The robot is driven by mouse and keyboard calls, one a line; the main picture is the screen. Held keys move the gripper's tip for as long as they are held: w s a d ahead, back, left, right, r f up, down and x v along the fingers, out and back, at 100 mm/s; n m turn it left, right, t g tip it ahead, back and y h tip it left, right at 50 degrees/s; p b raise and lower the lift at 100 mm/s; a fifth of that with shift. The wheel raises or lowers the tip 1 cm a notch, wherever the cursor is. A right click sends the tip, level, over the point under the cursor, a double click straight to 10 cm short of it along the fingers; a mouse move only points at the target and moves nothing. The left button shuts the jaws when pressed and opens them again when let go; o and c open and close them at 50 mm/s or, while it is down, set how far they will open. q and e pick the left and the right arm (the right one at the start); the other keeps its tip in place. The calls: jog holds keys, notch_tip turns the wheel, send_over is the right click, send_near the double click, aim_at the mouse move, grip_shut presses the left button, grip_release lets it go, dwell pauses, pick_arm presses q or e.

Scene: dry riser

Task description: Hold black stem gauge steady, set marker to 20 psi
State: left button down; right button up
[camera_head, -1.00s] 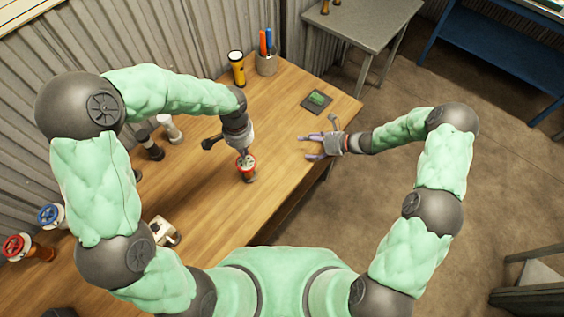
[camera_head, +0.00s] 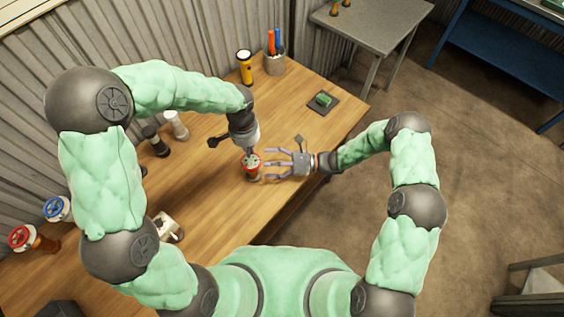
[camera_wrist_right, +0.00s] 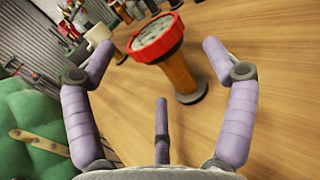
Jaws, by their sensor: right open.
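A red-rimmed gauge (camera_head: 252,170) stands upright on the wooden table, below my left gripper (camera_head: 250,154). In the right wrist view this gauge (camera_wrist_right: 178,68) has a pale round face, an orange-brown stem and a dark foot; I see no black stem on it. My left gripper points down at its top; its fingers are too small and covered to tell open or shut, or touching. My right gripper (camera_head: 268,165) is open and empty, just right of the gauge. In the right wrist view, the gauge stands beyond the spread fingers (camera_wrist_right: 160,62).
A dark upright piece (camera_head: 155,142) and a pale one (camera_head: 175,126) stand near the wall. Blue-topped (camera_head: 58,208) and red-topped (camera_head: 22,238) pieces stand far left. A flashlight (camera_head: 245,68), a pen cup (camera_head: 275,64) and a dark pad (camera_head: 323,102) are at the back.

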aim_at(252, 164)
jog(key=shift+s+a, duration=0.15)
jog(key=shift+a, duration=3)
jog(key=c, duration=1.5)
jog(key=shift+c, duration=0.2)
jog(key=o, duration=1.6)
jog(key=shift+d, duration=0.1)
jog(key=d, duration=1.1)
jog(key=shift+w+d, duration=0.35)
jog(key=shift+d, duration=0.05)
